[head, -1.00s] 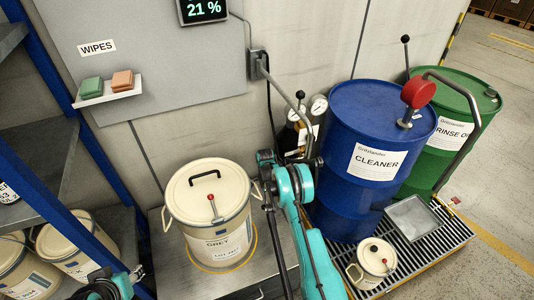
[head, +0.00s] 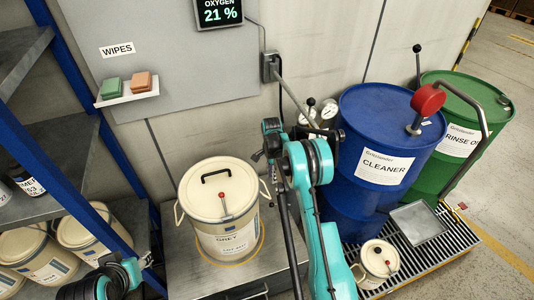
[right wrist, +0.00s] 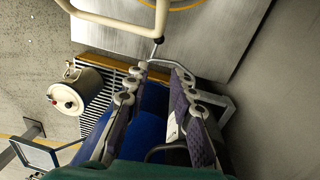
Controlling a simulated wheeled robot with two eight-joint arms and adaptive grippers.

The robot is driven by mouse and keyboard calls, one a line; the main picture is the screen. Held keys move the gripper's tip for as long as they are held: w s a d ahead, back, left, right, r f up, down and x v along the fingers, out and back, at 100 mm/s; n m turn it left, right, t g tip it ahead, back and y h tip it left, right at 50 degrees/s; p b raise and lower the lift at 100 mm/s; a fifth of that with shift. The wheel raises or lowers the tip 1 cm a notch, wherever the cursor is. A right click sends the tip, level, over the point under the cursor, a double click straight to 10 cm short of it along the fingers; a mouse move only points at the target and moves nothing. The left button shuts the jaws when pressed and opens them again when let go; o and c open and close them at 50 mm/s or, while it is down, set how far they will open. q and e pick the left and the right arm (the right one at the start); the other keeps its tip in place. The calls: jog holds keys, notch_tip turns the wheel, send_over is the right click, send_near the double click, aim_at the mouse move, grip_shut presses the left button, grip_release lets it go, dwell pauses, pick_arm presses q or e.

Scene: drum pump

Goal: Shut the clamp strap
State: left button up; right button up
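I cannot make out for certain which part is the clamp strap. A grey bar (head: 293,100) slants down from a wall bracket (head: 270,68) toward a cylinder with round gauges (head: 328,111), partly hidden behind my right arm. A cream pail labelled GREY (head: 228,243) has a black lid handle and a red-knobbed lever (head: 222,203) near its front rim. My right gripper (head: 258,156) is beside the pail, above its right side handle. In the right wrist view its purple-padded fingers (right wrist: 161,70) are apart, with nothing between the tips. My left gripper (head: 146,261) is low at the left, its fingers unclear.
A blue CLEANER drum (head: 374,195) and a green drum (head: 462,155) stand on a grating (head: 455,248) at the right, with a small cream pail (head: 377,264). A blue-framed shelf (head: 75,145) is at the left. Clear metal bench (head: 195,282) surrounds the large pail.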

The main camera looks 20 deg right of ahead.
jog(key=s+a+r+n+t+p, duration=0.1)
jog(key=a+r+n, duration=0.1)
jog(key=r, duration=0.6)
jog(key=s+a+r+n+t+p, duration=0.1)
jog(key=s+r+n, duration=0.1)
jog(key=r, duration=0.6)
jog(key=shift+a+r+p, duration=0.35)
jog(key=shift+r, duration=0.05)
jog(key=shift+s, duration=0.1)
